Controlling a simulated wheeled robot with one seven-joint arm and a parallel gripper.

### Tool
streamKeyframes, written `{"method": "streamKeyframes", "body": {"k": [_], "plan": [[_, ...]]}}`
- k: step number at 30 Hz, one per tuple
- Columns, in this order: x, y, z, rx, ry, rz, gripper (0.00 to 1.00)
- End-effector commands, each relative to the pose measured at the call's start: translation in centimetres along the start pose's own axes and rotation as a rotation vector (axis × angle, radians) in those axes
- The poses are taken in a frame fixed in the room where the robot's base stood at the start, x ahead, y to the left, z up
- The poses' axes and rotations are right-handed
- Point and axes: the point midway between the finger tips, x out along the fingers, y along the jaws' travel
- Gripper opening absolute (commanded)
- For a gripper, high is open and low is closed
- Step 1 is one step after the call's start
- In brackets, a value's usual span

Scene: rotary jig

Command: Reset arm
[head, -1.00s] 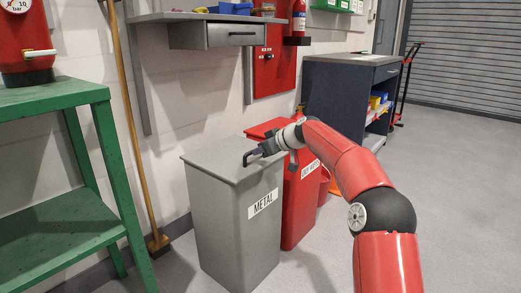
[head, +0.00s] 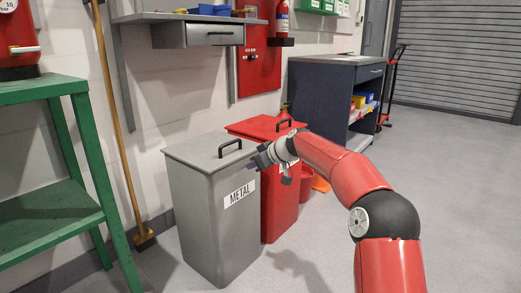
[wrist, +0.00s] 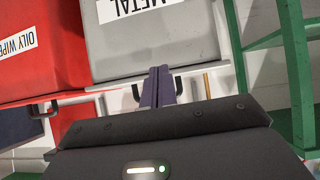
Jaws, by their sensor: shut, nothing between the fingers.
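My gripper (head: 258,163) is shut and empty, at the end of my red arm. In the head view it overlaps the right edge of the grey METAL bin (head: 205,215), to the right of the black handle (head: 230,147) on its lid. It looks clear of that handle. In the wrist view the closed dark fingers (wrist: 158,78) point at the grey bin (wrist: 150,45), which appears upside down. They partly cover its black handle. The exact gap between the fingertips and the bin cannot be told.
A red bin (head: 280,205) with its own handle stands right behind the grey one. A green bench (head: 45,92) and a broom handle (head: 117,130) are on the left. A wall drawer (head: 198,34) hangs above. A dark cabinet (head: 318,100) stands behind. Floor at right is clear.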

Motion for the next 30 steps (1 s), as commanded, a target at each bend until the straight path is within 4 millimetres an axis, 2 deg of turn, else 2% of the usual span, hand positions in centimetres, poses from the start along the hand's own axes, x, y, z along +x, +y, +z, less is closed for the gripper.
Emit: {"method": "streamKeyframes", "body": {"k": [2,5,11,17,21,24,30], "plan": [[-2.4,-2.4,-0.4,-0.001,-0.054,0.017,0.0],[-5.9,-5.3,0.5,0.024,-0.139,0.057,0.0],[-14.0,-10.6,4.3,0.122,-0.288,0.178,0.0],[-22.4,-15.5,10.4,0.266,-0.387,0.325,0.0],[-27.6,-19.0,15.7,0.387,-0.424,0.424,0.0],[-30.3,-21.1,19.4,0.469,-0.435,0.479,0.0],[-33.5,-24.5,25.4,0.597,-0.44,0.551,0.0]]}}
